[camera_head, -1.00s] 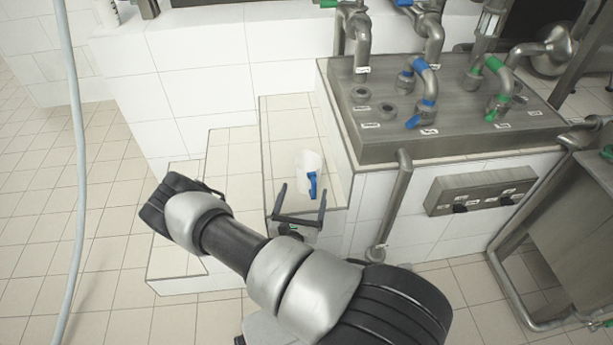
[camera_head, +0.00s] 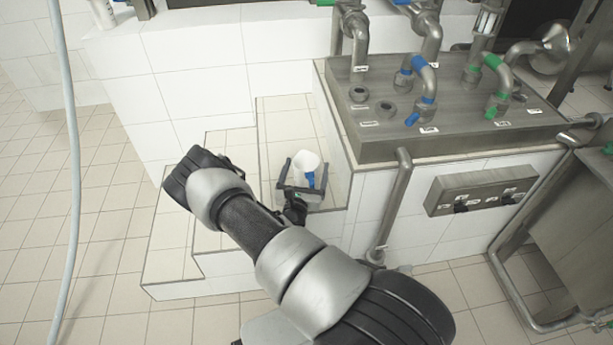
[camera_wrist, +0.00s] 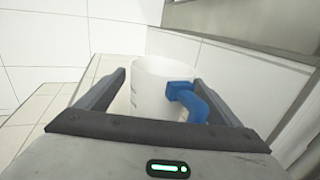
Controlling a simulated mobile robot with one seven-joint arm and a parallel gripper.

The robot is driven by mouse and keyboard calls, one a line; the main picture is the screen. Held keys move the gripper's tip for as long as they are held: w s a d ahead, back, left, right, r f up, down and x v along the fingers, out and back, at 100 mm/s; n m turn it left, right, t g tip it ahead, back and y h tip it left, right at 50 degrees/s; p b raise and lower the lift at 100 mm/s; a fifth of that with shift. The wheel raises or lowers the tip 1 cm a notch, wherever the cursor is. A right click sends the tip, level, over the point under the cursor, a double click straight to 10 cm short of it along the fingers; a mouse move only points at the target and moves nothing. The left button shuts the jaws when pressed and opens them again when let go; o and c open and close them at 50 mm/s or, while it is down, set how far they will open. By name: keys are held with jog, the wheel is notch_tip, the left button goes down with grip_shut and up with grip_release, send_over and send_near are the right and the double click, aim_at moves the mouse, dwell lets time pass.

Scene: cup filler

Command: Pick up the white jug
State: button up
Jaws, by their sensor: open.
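The white jug (camera_head: 305,160) with a blue handle stands upright on the tiled step (camera_head: 283,116) beside the metal valve panel. In the wrist view the jug (camera_wrist: 156,88) sits between the two fingers, with its blue handle (camera_wrist: 190,100) towards the right finger. My gripper (camera_head: 305,172) is open around the jug, with one finger on each side; I cannot tell whether either finger touches it. The jug's lower part is hidden behind the gripper's crossbar in the wrist view.
A metal panel (camera_head: 385,142) with pipes and blue and green valves stands close on the right of the jug. Lower tiled steps (camera_head: 173,236) descend to the left. A hose (camera_head: 75,180) hangs at the far left, with open floor around it.

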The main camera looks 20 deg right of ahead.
jog(key=shift+r, duration=0.1)
jog(key=c, duration=1.3)
